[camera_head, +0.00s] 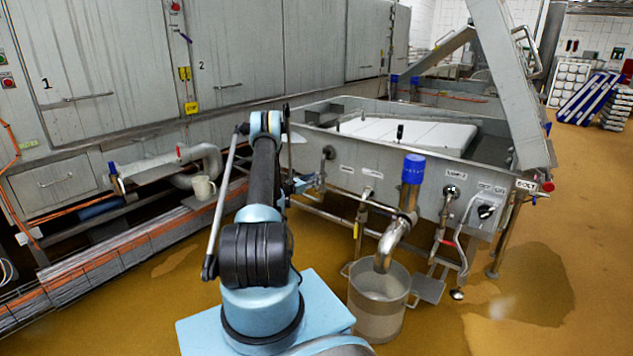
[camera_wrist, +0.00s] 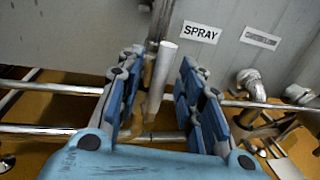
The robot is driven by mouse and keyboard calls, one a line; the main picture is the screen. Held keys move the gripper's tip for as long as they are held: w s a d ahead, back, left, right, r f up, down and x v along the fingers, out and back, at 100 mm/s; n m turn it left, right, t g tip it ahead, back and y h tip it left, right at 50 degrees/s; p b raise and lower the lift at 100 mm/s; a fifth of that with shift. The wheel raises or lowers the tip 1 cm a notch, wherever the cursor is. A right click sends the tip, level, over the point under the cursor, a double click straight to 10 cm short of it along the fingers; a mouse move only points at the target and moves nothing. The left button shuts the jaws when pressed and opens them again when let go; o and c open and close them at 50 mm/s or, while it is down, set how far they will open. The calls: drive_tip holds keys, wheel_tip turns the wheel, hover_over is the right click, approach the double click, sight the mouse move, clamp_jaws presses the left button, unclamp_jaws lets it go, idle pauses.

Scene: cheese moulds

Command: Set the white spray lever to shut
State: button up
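The white spray lever (camera_wrist: 160,75) is a pale, slightly tilted bar below and left of the SPRAY label (camera_wrist: 200,33) in the wrist view. My gripper (camera_wrist: 162,60) is open, with one blue finger on each side of the lever. Gaps show between the lever and both fingers, so it looks untouched. The lever's lower end and its joint with the pipe are not clear. In the head view, my gripper (camera_head: 293,186) is at the left end of the steel vat (camera_head: 430,165), and my arm hides the lever.
In the wrist view, a second label (camera_wrist: 261,39) and a pipe fitting (camera_wrist: 250,82) are to the right. Horizontal steel rails (camera_wrist: 50,130) run below. In the head view, a steel bucket (camera_head: 379,305) stands under a blue-topped pipe (camera_head: 412,170).

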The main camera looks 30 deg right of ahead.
drive_tip(key=shift+w+d, duration=0.25)
drive_tip(key=shift+d, duration=0.9)
drive_tip(key=shift+c, duration=0.5)
clamp_jaws()
